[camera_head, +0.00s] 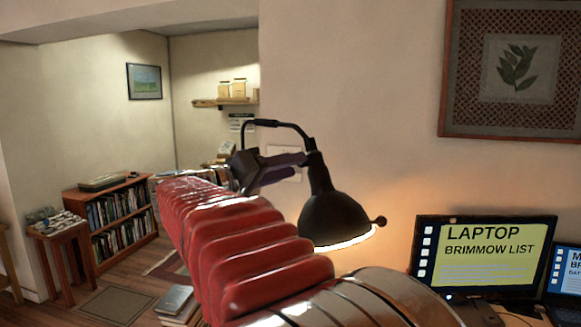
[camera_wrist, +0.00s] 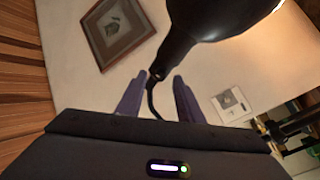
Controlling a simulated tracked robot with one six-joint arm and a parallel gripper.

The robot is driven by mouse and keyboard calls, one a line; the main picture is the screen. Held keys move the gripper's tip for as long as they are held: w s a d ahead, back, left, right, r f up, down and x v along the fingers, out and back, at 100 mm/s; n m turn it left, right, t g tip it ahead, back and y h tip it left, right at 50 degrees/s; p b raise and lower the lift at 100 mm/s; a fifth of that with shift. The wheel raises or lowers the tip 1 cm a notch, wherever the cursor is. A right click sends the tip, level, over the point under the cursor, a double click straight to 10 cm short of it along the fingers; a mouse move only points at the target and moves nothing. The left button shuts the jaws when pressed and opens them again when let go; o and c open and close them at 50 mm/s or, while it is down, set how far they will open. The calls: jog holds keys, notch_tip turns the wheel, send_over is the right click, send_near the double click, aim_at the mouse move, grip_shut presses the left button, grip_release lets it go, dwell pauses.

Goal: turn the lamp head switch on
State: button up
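The black lamp head (camera_head: 333,214) hangs from a dark curved arm (camera_head: 276,124), its opening tilted down. Its lower rim glows bright, and the wall beside it is warmly lit. A small dark red knob (camera_head: 381,221) sticks out at the shade's right edge; I cannot tell for sure that it is the switch. My gripper (camera_head: 304,160) is at the upper left of the shade, by its narrow neck. In the wrist view, the fingers of my gripper (camera_wrist: 160,76) are apart, with the lamp's neck end (camera_wrist: 160,70) and a dark cord showing between them. Contact cannot be told.
A framed leaf picture (camera_head: 461,80) hangs on the wall above. A low bookcase (camera_head: 116,217) and a small table (camera_head: 58,236) stand at the far left.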

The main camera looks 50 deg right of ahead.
jog(key=w+a, duration=0.2)
jog(key=a, duration=0.9)
jog(key=shift+a+f, duration=0.2)
jog(key=shift+a, duration=0.2)
jog(key=a+f+n+t+y, duration=0.25)
jog(key=f+n+y, duration=0.2)
jog(key=f, duration=0.65)
jog(key=a+f+n+t+y, duration=0.2)
jog(key=a+f+n+y, duration=0.25)
jog(key=f, duration=0.75)
jog(key=s+a+f+t+y, duration=0.2)
jog(key=s+a+f+y, duration=0.2)
jog(key=a, duration=0.6)
jog(key=s+a+f+n+t+y, duration=0.1)
jog(key=s+a+f+y, duration=0.4)
jog(key=a, duration=0.5)
jog(key=shift+s+n+t, duration=0.3)
jog(key=shift+s+t, duration=0.15)
